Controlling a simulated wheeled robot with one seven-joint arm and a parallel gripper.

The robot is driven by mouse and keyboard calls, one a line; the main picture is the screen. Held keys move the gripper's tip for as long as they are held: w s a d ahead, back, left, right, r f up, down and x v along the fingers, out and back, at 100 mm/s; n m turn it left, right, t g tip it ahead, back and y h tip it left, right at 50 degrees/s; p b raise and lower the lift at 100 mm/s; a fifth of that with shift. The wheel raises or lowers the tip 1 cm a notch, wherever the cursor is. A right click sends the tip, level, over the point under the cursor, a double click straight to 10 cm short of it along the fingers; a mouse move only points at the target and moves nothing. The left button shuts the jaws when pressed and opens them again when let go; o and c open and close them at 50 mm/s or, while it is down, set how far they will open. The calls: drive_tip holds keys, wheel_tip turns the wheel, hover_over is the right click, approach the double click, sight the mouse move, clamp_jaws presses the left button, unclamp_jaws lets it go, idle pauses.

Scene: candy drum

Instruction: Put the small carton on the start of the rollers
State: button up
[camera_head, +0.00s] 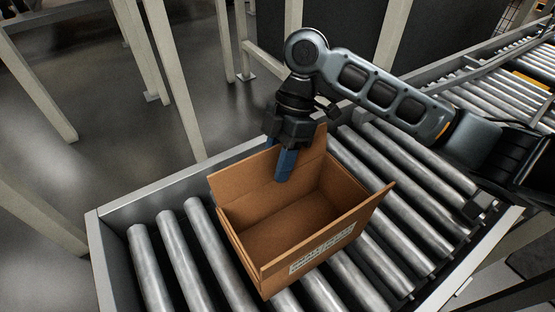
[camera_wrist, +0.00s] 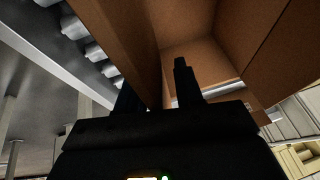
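The small carton (camera_head: 262,235) is an open-topped brown cardboard box with a white printed label on its near side. In the head view it sits upright on the metal rollers (camera_head: 207,245), close to the frame's end. My gripper (camera_head: 279,150) points down at the carton's far edge. One blue finger shows inside the carton; the other is mostly hidden behind its wall. The wrist view shows the fingers (camera_wrist: 156,92) on either side of the cardboard wall (camera_wrist: 128,45), with a gap beside the inner finger, so the gripper looks open around it.
A metal side rail (camera_head: 165,187) borders the rollers at the back left. Bare rollers lie on both sides of the carton. Another roller line (camera_head: 500,85) runs at the upper right. Pale posts (camera_head: 172,75) stand on the floor behind.

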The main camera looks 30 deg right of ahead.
drive_tip(key=v, duration=1.2)
drive_tip(key=shift+r, duration=0.1)
